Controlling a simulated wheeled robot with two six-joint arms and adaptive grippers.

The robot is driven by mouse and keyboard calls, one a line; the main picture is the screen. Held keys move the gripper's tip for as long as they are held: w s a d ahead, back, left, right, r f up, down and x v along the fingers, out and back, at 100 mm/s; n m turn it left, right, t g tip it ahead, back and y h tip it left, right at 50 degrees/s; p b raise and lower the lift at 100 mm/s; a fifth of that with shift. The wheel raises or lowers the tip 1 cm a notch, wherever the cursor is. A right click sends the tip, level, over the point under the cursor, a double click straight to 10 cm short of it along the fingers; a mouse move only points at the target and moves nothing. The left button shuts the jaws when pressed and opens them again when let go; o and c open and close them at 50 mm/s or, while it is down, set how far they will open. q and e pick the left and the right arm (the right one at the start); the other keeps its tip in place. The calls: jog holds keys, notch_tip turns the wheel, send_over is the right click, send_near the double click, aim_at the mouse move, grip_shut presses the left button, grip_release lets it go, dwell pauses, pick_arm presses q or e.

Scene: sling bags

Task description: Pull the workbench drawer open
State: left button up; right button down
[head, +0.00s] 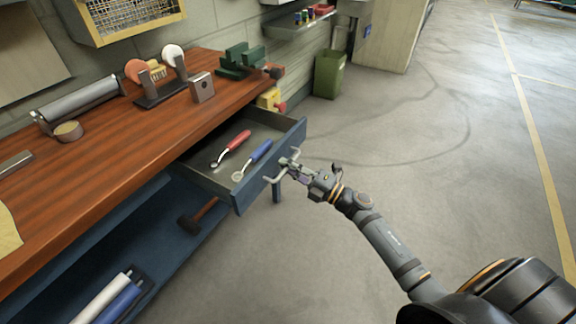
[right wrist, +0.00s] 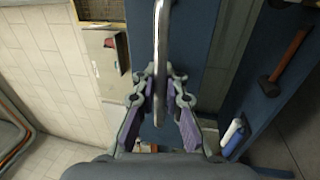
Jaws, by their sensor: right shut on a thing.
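The workbench (head: 120,130) has a brown wooden top. Its drawer (head: 270,187) stands pulled out well past the bench front, with its inside showing. A red wrench (head: 231,149) and a blue wrench (head: 252,159) lie in it. The drawer's metal bar handle (head: 270,180) is on the blue front panel. My right gripper (head: 291,168) is at the handle, and in the right wrist view (right wrist: 160,90) its two fingers are closed around the handle bar (right wrist: 162,40). My left gripper is not in view.
A lower blue shelf (head: 160,225) holds a hammer (head: 198,214) and rolls. On the benchtop are a bench grinder (head: 160,75) and a green vise (head: 240,58). A green bin (head: 328,74) stands by the wall. The floor right of the drawer is clear.

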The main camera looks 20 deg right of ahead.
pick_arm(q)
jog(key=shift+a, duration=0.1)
pick_arm(e)
jog(key=shift+f, duration=0.1)
jog(key=c, duration=1.7)
grip_release()
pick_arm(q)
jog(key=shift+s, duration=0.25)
pick_arm(e)
jog(key=v, duration=1.2)
